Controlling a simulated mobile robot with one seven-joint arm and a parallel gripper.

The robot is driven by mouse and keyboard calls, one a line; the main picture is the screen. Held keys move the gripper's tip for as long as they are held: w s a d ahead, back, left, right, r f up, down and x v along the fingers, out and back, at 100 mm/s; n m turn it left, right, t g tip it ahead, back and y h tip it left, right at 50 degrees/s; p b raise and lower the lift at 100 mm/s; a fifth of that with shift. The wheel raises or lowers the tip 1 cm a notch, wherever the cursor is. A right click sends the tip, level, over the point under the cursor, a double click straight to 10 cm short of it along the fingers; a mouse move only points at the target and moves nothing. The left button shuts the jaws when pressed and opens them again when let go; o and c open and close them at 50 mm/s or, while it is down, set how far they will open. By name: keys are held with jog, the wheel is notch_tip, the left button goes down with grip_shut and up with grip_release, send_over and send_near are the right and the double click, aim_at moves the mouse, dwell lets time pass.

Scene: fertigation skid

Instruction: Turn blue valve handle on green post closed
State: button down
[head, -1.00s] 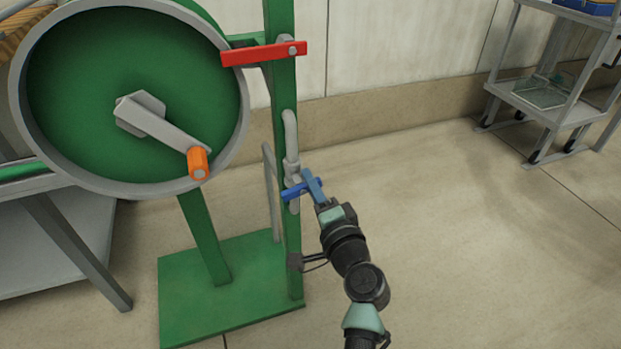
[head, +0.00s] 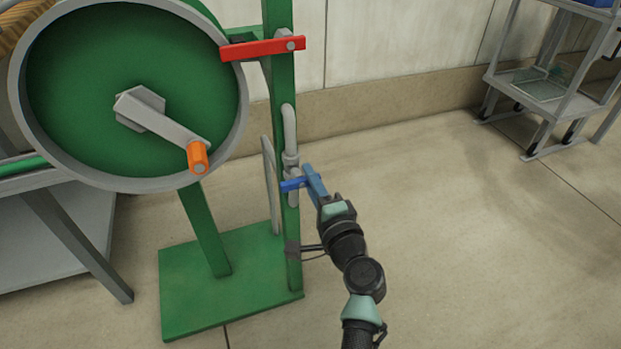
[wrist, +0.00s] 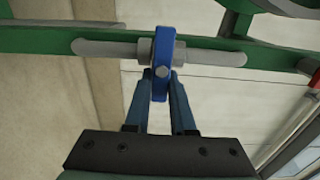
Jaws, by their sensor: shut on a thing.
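The blue valve handle (head: 293,184) sits on a grey pipe (head: 289,135) fixed to the green post (head: 281,95). In the head view the handle lies roughly level, across the pipe. My gripper (head: 310,178) comes from the lower right, its blue fingers shut on the handle. The wrist view shows the two fingers (wrist: 159,88) on either side of the blue handle (wrist: 163,55), with the round pivot between their tips. In that view the grey pipe (wrist: 205,53) runs sideways behind the handle. The fingers partly hide the handle's right end in the head view.
A red lever (head: 262,48) is higher on the same post. A large green wheel (head: 75,75) with an orange-knobbed crank (head: 197,157) stands to the left. A green base plate (head: 180,295) is below. The floor to the right is clear up to a grey rack (head: 575,105).

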jog(key=c, duration=0.8)
grip_release()
jog(key=shift+o, duration=0.2)
jog(key=shift+s, duration=0.1)
jog(key=p+v, duration=0.3)
jog(key=v, duration=1)
